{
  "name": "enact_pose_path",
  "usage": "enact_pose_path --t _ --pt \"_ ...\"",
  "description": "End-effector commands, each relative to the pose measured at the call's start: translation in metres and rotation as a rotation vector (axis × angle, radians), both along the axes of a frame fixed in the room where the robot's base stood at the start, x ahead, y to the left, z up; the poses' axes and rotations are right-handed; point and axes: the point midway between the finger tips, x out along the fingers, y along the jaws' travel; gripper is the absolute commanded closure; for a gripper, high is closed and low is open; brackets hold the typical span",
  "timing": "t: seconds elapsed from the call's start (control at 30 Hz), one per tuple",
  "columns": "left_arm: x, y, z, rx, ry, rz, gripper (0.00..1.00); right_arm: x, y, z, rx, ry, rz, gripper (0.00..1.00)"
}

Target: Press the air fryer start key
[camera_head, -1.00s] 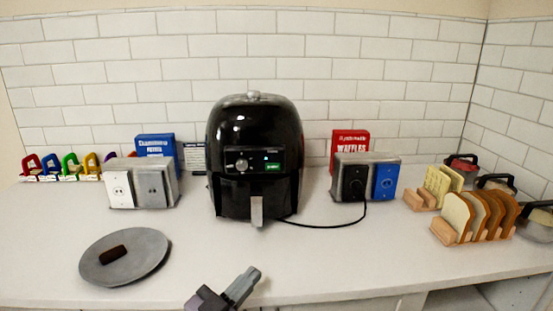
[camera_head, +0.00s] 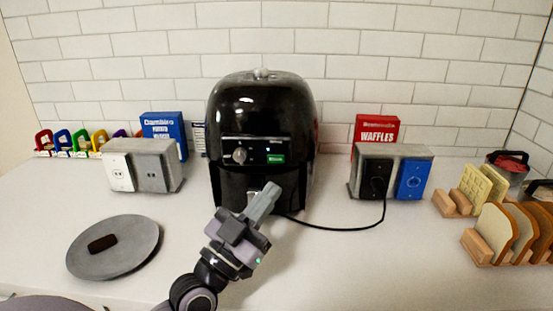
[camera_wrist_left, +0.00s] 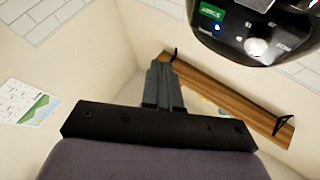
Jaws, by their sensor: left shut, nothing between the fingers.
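The black air fryer (camera_head: 262,110) stands upright on the counter against the tiled wall. Its front panel has a silver knob (camera_head: 240,156) on the left and a green lit key (camera_head: 276,159) on the right. My left gripper (camera_head: 270,190) is shut and empty, in front of the fryer's lower front and below the green key. In the head view its tip overlaps the drawer; I cannot tell any contact. In the left wrist view the shut fingers (camera_wrist_left: 163,70) point forward, with the green key (camera_wrist_left: 211,11) and knob (camera_wrist_left: 256,47) at the upper right. My right gripper is not in view.
A black cord runs from the fryer to the right outlet block (camera_head: 342,170). Another outlet block (camera_head: 153,165) stands left. A grey round plate (camera_head: 130,250) holds a dark brown piece (camera_head: 102,243). Bread slices (camera_head: 495,228) stand in a rack at right.

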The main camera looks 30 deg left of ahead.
Motion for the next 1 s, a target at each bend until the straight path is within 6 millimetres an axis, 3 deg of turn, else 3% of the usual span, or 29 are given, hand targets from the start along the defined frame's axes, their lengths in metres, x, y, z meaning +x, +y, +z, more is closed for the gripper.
enact_pose_path --t 0.6,1.0 --pt "0.063 0.039 -0.001 0.003 0.0 0.001 1.0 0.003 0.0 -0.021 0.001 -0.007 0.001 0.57" --pt "0.074 0.045 0.0 0.001 0.0 0.0 1.0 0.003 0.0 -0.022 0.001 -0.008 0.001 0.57"
